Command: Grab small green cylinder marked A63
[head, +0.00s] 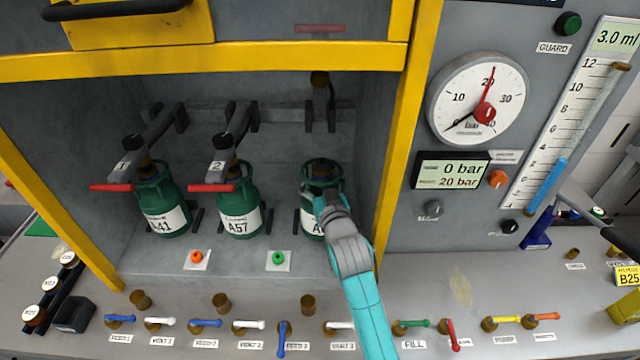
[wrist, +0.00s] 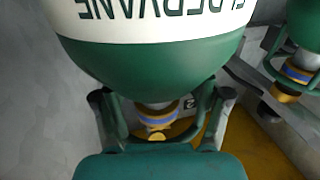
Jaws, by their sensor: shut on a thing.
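A small green cylinder (head: 315,178) stands in the third bay at the right of the cabinet, under a dark bracket. Its white label starts with "A"; my arm hides the rest, so I cannot read the number. In the wrist view the cylinder (wrist: 150,62) appears upside down, with large letters on its white band and a brass valve below. My gripper (head: 326,200) is at its upper front. In the wrist view my gripper (wrist: 163,118) has its fingers on either side of the valve, shut on the cylinder's collar.
Green cylinders A41 (head: 161,205) and A57 (head: 238,205) stand to the left, under clamps with red handles. The yellow right post (head: 402,130) is close to my arm. Coloured valve levers (head: 284,338) line the front ledge. A gauge (head: 478,98) and display (head: 450,170) are at right.

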